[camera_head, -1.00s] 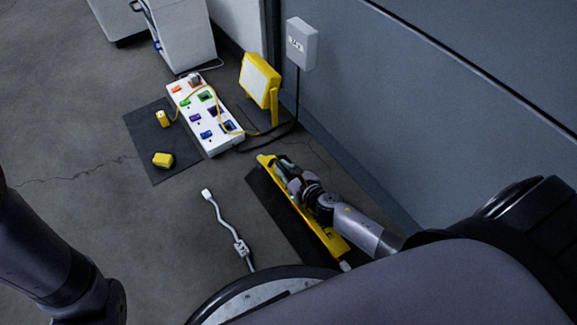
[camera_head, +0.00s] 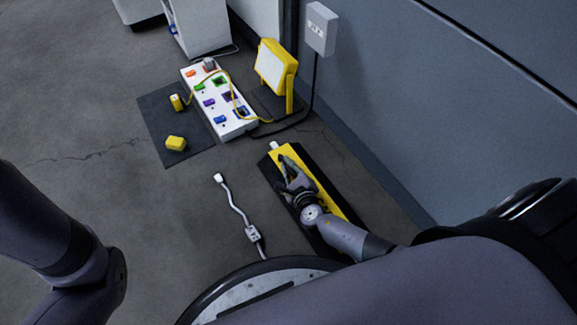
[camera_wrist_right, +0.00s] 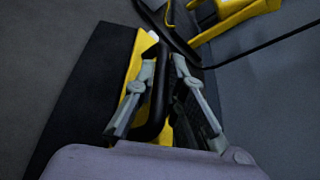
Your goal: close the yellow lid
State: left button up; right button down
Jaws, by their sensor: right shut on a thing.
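The yellow lid (camera_head: 332,196) is a long flat panel that lies over a long black case (camera_head: 272,171) on the floor near the wall. Its broad yellow face now shows in the head view. My right gripper (camera_head: 288,165) is over the lid's upper part. In the right wrist view, the fingers of my right gripper (camera_wrist_right: 165,75) are on either side of a dark bar (camera_wrist_right: 158,105) at the yellow lid (camera_wrist_right: 138,50), and the grip is shut on it. The gripper and forearm hide part of the lid. My left arm is at the left, its gripper out of frame.
A white power strip (camera_head: 236,126) with coloured sockets and a yellow work light (camera_head: 276,67) stand beyond the case. A white cable (camera_head: 236,208) lies left of the case. The grey wall (camera_head: 400,110) bounds the right.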

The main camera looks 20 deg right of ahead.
jog(key=shift+f, duration=0.1)
dwell(0.3)
jog(key=c, duration=1.9)
grip_release()
notch_tip(320, 180, up, 10)
